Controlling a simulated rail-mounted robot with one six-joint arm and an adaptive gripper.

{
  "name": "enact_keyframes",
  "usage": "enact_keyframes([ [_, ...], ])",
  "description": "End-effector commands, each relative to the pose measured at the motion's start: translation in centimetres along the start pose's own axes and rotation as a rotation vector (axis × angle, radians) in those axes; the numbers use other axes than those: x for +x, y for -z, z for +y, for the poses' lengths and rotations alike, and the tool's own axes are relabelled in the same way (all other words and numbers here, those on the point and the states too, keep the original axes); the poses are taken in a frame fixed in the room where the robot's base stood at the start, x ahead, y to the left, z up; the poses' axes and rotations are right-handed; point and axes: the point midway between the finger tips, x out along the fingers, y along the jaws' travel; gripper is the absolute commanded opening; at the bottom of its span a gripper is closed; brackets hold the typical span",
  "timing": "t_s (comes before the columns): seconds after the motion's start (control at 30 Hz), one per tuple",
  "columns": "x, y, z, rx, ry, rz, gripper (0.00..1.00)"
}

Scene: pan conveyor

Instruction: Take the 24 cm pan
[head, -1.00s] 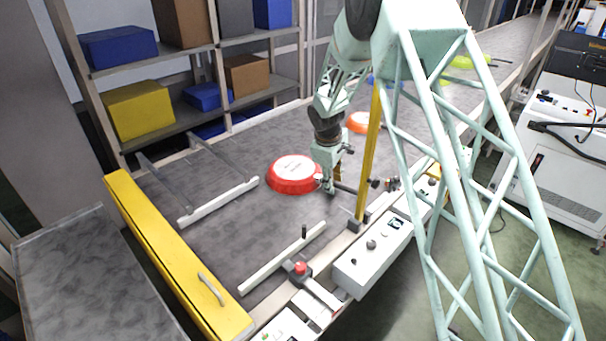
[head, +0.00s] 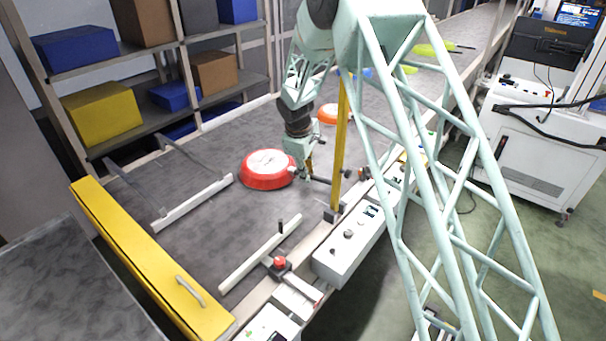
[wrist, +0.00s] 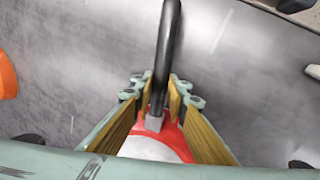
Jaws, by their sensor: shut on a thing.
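A red pan with a pale, labelled round base facing up (head: 266,168) lies upside down on the grey conveyor belt in the head view. My gripper (head: 305,176) is at the pan's right side, over its handle. In the wrist view the dark handle (wrist: 167,60) runs up between my gripper's wooden-faced fingers (wrist: 160,105), which are shut on it near the grey joint. Part of the red rim and pale base (wrist: 150,146) shows below. The label is too small to read, so I cannot tell the pan's size.
An orange pan (head: 328,113) lies further up the belt, with green and blue things beyond it. A yellow barrier (head: 150,262) closes the near end, and white guide rails (head: 262,252) stand on the belt. A yellow post (head: 340,150) stands just right of my gripper.

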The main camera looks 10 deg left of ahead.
Motion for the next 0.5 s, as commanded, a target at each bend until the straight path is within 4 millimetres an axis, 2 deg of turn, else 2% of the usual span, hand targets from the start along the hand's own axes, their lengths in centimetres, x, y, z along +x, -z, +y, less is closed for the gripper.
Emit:
enact_keyframes([
  [0.5, -5.8, 0.1, 1.8, 0.001, -0.003, 0.002, 0.0],
])
